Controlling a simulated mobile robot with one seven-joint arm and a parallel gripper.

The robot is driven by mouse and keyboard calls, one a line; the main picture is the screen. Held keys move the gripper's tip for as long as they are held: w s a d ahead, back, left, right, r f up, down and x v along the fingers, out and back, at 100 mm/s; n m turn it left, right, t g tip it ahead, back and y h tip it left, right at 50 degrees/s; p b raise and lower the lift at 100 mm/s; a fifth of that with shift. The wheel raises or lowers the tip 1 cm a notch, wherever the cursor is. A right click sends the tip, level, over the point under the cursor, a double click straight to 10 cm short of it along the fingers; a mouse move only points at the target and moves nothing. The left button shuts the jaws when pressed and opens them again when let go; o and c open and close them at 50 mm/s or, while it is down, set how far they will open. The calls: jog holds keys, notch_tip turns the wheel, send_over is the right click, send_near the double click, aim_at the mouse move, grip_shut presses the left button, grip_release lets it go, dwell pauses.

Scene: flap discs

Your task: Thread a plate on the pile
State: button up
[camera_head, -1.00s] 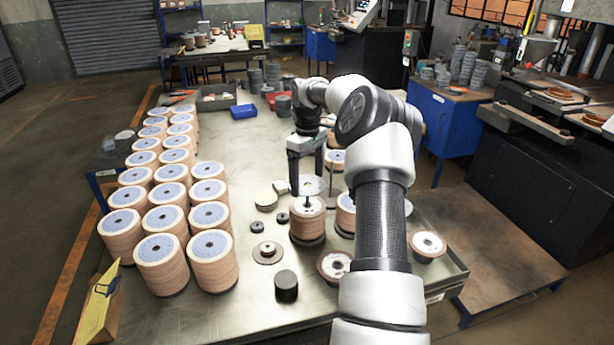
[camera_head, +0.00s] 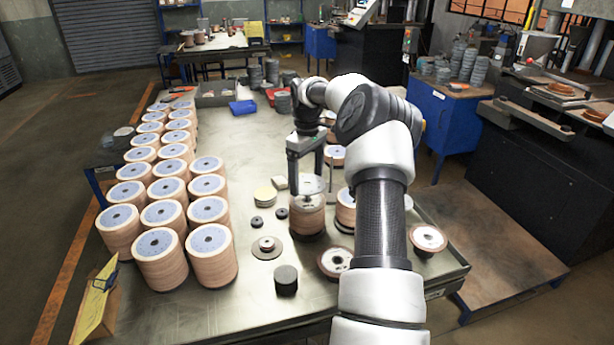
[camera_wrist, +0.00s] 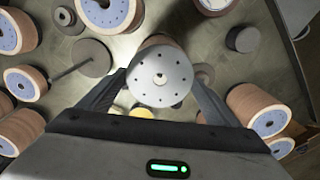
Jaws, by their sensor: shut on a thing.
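My gripper (camera_head: 312,180) is shut on a pale grey, round plate (camera_wrist: 160,92) with a centre hole and a ring of small holes. The plate lies roughly flat between the two fingers in the wrist view. In the head view the plate is low over the pile (camera_head: 307,220), a brown stack of discs standing right of the table's middle. The plate looks close above the pile's top or touching it; I cannot tell which. In the wrist view the plate covers most of the pile. Whether a spindle tip is inside the plate's hole is unclear.
Rows of tall brown stacks with blue-grey tops (camera_head: 157,242) fill the table's left side. Another stack (camera_head: 347,210) stands close right of the pile. A dark cylinder (camera_head: 286,280) and a flanged disc (camera_head: 267,247) lie in front.

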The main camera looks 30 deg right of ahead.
jog(key=shift+f+b, duration=0.5)
jog(key=shift+f, duration=1.05)
jog(key=shift+f+b, duration=0.4)
jog(key=shift+f, duration=0.85)
jog(key=o, duration=1)
notch_tip(320, 180, up, 18)
jog(key=shift+f+p, duration=0.2)
jog(key=shift+p, duration=0.4)
